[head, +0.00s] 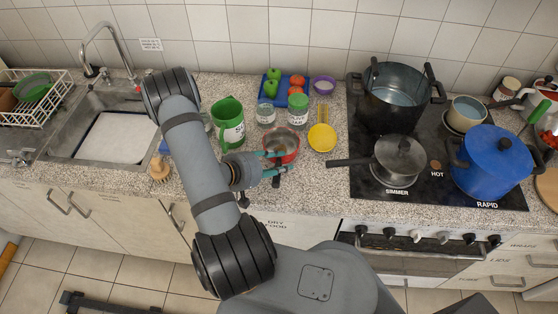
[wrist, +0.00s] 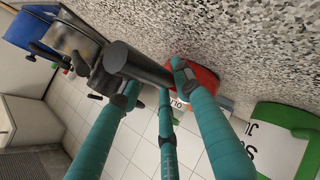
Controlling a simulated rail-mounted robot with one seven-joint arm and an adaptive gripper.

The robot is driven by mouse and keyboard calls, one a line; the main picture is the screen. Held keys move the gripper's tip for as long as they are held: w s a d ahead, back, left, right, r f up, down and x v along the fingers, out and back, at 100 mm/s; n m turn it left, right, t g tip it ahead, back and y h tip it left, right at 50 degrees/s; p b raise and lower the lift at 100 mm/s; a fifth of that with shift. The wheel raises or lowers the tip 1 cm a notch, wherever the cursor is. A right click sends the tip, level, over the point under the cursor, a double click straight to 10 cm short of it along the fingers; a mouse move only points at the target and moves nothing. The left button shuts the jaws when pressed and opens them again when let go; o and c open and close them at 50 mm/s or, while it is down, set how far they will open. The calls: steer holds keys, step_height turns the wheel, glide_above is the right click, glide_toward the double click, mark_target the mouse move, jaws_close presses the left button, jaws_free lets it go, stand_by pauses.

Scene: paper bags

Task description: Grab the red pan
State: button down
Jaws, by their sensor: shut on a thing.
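The red pan (head: 288,142) is on the granite counter, left of the yellow bowl, in the head view. My gripper (head: 275,163) is at its front side, with teal fingers close to its rim. In the wrist view the pan's red body (wrist: 206,80) shows beyond the fingertips, and its thick black handle (wrist: 138,64) runs between the fingers. My gripper (wrist: 156,82) is shut on the pan, with fingers around the handle. The exact contact is partly hidden. I cannot tell whether the pan touches the counter.
A green jug (head: 229,122) and glass jars (head: 266,115) stand left of and behind the pan. A yellow bowl (head: 322,138) is close on its right. The hob (head: 432,185) with several pots is farther right. The sink (head: 105,125) is at left.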

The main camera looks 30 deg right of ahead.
mark_target(279, 159)
steer(key=shift+s+r, duration=0.15)
steer(key=shift+r, duration=0.2)
steer(key=r, duration=0.1)
steer(key=r+b, duration=0.1)
steer(key=r, duration=0.1)
steer(key=shift+s+a+r, duration=0.15)
steer(key=shift+s, duration=0.2)
steer(key=s+a+r+p, duration=0.1)
steer(key=s+a+r, duration=0.1)
steer(key=s+r, duration=0.4)
steer(key=shift+s+a+r+p, duration=0.35)
steer(key=shift+s+r+p, duration=0.05)
steer(key=shift+s, duration=1.75)
